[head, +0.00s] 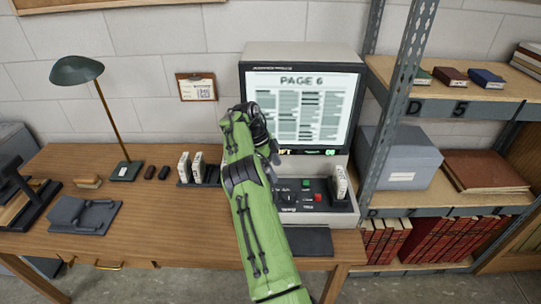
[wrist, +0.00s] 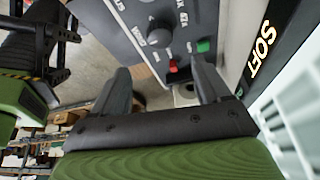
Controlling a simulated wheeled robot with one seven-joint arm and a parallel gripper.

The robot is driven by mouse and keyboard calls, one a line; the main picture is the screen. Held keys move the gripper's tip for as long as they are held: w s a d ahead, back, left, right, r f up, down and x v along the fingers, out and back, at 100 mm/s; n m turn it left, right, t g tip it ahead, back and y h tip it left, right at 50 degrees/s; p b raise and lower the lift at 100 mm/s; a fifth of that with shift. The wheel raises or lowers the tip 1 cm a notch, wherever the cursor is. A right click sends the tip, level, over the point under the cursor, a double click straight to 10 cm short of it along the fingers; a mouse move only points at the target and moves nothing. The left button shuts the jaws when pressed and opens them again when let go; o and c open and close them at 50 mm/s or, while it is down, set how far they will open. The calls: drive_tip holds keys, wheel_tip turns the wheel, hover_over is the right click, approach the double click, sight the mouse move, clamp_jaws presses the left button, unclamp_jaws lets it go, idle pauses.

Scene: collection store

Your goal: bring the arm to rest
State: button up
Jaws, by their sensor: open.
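My arm (head: 250,205), in a green sleeve, reaches up from the bottom of the head view, over the desk and in front of the microfilm reader (head: 302,52). The arm hides part of the reader's base and the left side of its screen. My gripper's fingers are hidden or unclear in that view. In the wrist view my gripper (wrist: 160,82) is open, with two dark fingers apart and nothing between them. Beyond the fingers the reader's control panel (wrist: 133,27) shows a knob, a red switch and a green button. The lit screen (head: 320,120) reads PAGE 6.
A white cartridge (head: 340,184) stands at the panel's right, and two more (head: 198,166) stand in a rack left of the arm. A lamp (head: 77,70) stands on the desk (head: 150,225) at left. A metal shelf post (head: 385,120) rises close on the right.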

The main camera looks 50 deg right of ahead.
drive_tip(key=shift+p+v, duration=0.65)
drive_tip(key=shift+v, duration=1.05)
drive_tip(key=s+a+r+n+t, duration=0.2)
drive_tip(key=a+r+n, duration=0.5)
drive_tip(key=a+r, duration=0.25)
drive_tip(key=s+a+r+n+t, duration=0.25)
drive_tip(key=a+r+n, duration=0.35)
drive_tip(key=a+r, duration=0.3)
drive_tip(key=s+a+r+n+t+y, duration=0.1)
drive_tip(key=s+a+r+n+t, duration=0.15)
drive_tip(key=s+a+n, duration=0.75)
drive_tip(key=s+a+f+n+t+y, duration=0.1)
drive_tip(key=s+a+f+n+t, duration=0.1)
drive_tip(key=s+a+f+n, duration=0.3)
drive_tip(key=s+a+n, duration=0.1)
drive_tip(key=s+a, duration=0.2)
drive_tip(key=shift+s+a+f+n, duration=0.3)
drive_tip(key=shift+s+f, duration=0.05)
drive_tip(key=shift+s, duration=0.05)
drive_tip(key=shift+s+d, duration=0.1)
